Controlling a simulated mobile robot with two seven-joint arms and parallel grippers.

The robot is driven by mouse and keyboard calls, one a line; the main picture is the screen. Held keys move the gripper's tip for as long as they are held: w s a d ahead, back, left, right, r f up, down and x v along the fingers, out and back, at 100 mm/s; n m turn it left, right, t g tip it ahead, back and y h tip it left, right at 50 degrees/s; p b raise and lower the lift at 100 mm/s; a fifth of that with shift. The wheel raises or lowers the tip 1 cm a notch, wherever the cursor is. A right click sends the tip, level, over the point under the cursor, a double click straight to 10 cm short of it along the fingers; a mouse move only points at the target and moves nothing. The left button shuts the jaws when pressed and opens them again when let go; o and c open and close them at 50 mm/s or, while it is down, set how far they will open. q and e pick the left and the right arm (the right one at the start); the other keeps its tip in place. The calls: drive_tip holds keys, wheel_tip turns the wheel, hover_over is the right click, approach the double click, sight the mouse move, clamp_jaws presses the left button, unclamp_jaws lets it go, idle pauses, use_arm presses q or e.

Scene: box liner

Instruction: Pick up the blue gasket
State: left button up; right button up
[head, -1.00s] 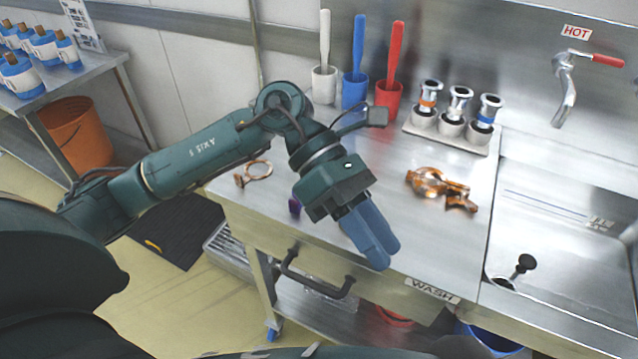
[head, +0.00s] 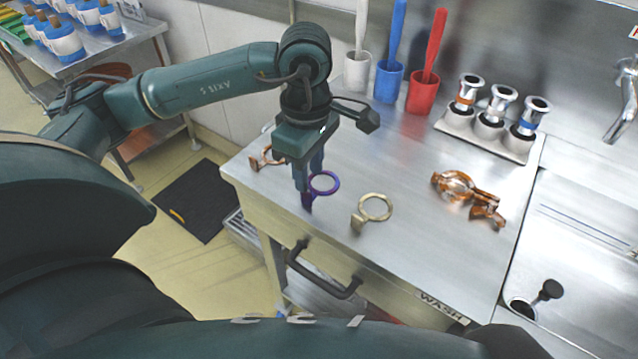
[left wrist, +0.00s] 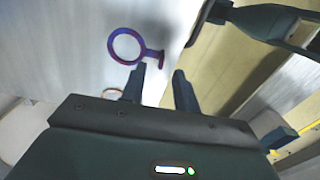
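A purple-blue ring with a short stem (head: 324,183) lies on the steel counter under my left gripper, and it also shows in the left wrist view (left wrist: 126,47). My left gripper (head: 309,178) points down over its stem end. In the left wrist view its two fingers (left wrist: 158,88) are apart with nothing between them, and the stem is just beyond their tips. I cannot tell whether the fingers touch the ring. A blue band (head: 526,128) shows on the right one of the metal fittings in a holder. My right gripper is not in view.
A gold ring clamp (head: 375,207) lies right of the purple-blue ring, a copper one (head: 267,159) to its left. More copper clamps (head: 466,193) lie farther right. White, blue (head: 388,83) and red cups with brushes stand behind. The sink (head: 585,255) is at right.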

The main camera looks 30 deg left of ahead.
sight(308, 193)
use_arm(q)
drive_tip(key=f, duration=0.2)
drive_tip(key=f+p, duration=0.1)
drive_tip(key=f, duration=0.1)
drive_tip(key=shift+s+a+f, duration=0.1)
drive_tip(key=shift+s, duration=0.15)
drive_tip(key=shift+w+f, duration=0.1)
drive_tip(key=shift+f, duration=0.5)
drive_tip(key=shift+c, duration=0.5)
clamp_jaws()
